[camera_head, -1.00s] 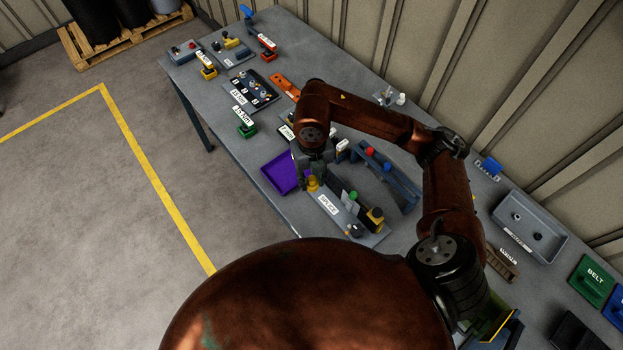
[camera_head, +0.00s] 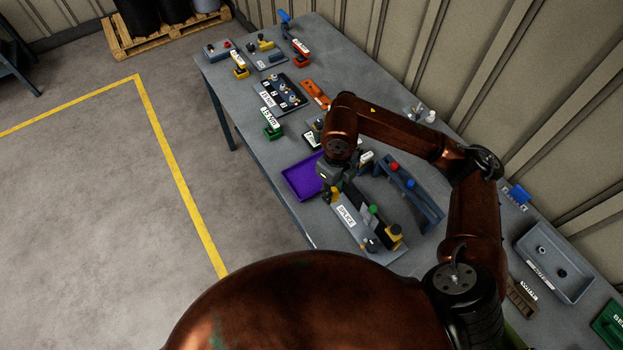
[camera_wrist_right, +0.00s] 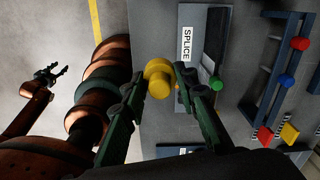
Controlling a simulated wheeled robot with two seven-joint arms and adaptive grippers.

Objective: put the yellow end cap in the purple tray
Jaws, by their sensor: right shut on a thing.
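The yellow end cap (camera_wrist_right: 158,80) shows between the fingertips of my right gripper (camera_wrist_right: 160,79) in the wrist view, and the gripper is shut on it. In the head view the right gripper (camera_head: 329,194) is beside the purple tray (camera_head: 300,178), at the tray's right edge and the far end of the splice board. The cap is hidden or too dark to make out there. The tray looks empty where it shows; the arm hides part of its right side. My left gripper (camera_wrist_right: 52,74) shows far left in the wrist view, open and empty, away from the table.
The splice board (camera_head: 346,217) lies right of the tray, with a green knob and a yellow block (camera_head: 394,233) on it. A blue rack (camera_head: 405,190) with red and blue knobs stands behind. A green block (camera_head: 272,131) sits beyond the tray. A grey bin (camera_head: 555,262) is far right.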

